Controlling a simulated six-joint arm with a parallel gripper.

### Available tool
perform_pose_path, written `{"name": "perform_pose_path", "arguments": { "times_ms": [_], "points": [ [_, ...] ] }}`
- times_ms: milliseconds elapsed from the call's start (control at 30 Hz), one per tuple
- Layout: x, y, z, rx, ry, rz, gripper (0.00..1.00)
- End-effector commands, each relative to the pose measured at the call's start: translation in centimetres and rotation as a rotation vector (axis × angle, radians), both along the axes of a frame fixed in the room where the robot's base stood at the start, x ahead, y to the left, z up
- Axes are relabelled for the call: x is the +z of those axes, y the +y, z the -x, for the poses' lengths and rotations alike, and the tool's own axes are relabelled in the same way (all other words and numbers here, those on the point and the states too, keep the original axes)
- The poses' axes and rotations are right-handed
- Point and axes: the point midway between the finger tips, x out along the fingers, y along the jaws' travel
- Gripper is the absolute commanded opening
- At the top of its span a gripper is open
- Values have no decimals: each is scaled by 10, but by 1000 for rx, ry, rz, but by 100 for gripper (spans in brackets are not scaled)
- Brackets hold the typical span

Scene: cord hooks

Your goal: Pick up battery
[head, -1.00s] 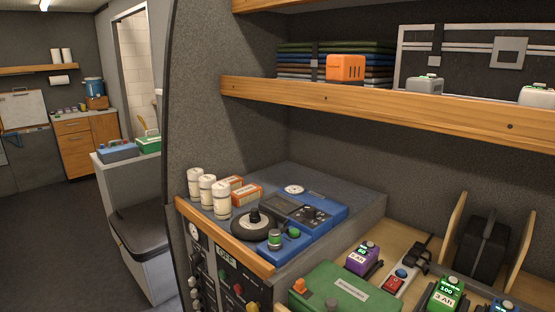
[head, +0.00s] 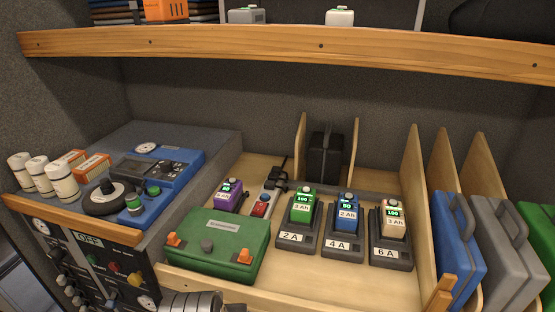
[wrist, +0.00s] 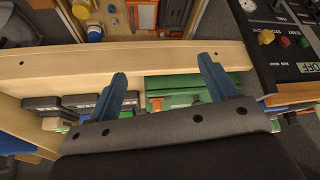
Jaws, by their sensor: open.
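In the head view a purple battery (head: 229,194) stands behind the green case, not on a numbered charger. A green battery (head: 302,204) sits on the charger marked 2 A (head: 296,238). A blue battery (head: 346,212) sits on the charger marked 4 A (head: 342,245). A tan battery (head: 393,218) sits on the charger marked 6 A (head: 390,251). My gripper (wrist: 162,84) shows in the wrist view with its two blue fingers wide apart and nothing between them. It is over the wooden front edge, apart from the batteries.
A green case (head: 214,245) lies in front of the purple battery. A power strip (head: 263,203) lies beside it. A wooden shelf (head: 290,43) overhangs the back. Wooden dividers (head: 408,185) and upright cases (head: 456,245) bound the right. The tray floor right of the chargers is narrow.

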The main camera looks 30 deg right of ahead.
Motion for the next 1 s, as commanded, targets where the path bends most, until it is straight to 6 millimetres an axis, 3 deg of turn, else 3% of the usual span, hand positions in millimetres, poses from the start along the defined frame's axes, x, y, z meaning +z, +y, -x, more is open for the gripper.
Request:
{"name": "perform_pose_path", "arguments": {
  "times_ms": [200,367,567,700,867,1000],
  "points": [
    [8,-6,-5,-12,5,-1,78],
    [39,-37,-26,-56,24,-5,78],
    [85,-103,-57,-122,51,-16,78],
    [110,-159,-71,-164,65,-25,78],
    [130,-230,-77,-209,78,-38,78],
    [141,-298,-70,-249,85,-50,78]
  ]
}}
